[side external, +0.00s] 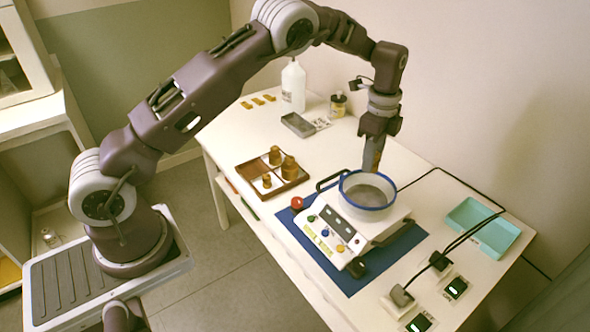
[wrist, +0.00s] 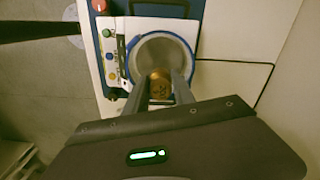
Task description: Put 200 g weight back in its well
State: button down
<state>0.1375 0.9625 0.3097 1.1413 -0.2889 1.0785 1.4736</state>
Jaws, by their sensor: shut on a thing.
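My gripper (side external: 372,163) points down at the far side of the round blue-rimmed pan (side external: 349,200) on the white scale. In the wrist view my gripper (wrist: 161,76) is shut on a brass weight (wrist: 160,88), which shows between the fingers over the pan. Its marking is too small to read. In the side view the weight is hidden, and I cannot tell whether it touches the pan floor. A wooden weight box (side external: 247,178) stands left of the scale with several brass weights (side external: 290,168) in it. Its empty wells are hard to make out.
The scale (side external: 335,236) sits on a blue mat (side external: 400,248). A red knob (side external: 297,203) is at its left. A teal tray (side external: 470,215) and cabled boxes (side external: 440,262) are on the right. A grey tray (side external: 297,124), a brown jar (side external: 338,105) and a white bottle (side external: 293,88) stand behind.

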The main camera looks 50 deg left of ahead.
jog(key=s+a+f+n, duration=0.2)
jog(key=a+n, duration=0.2)
jog(key=a, duration=0.5)
jog(key=s+a+f+n, duration=0.15)
jog(key=a+n, duration=0.25)
jog(key=a, duration=0.4)
jog(key=n, duration=0.9)
send_over(253, 172)
notch_tip(253, 172, down, 3)
jog(key=shift+n, duration=0.4)
notch_tip(253, 172, down, 10)
jog(key=shift+r, duration=0.1)
jog(key=shift+f, duration=0.2)
jog(key=shift+f, duration=0.15)
jog(key=c, duration=1.3)
grip_release()
jog(key=shift+c, duration=0.2)
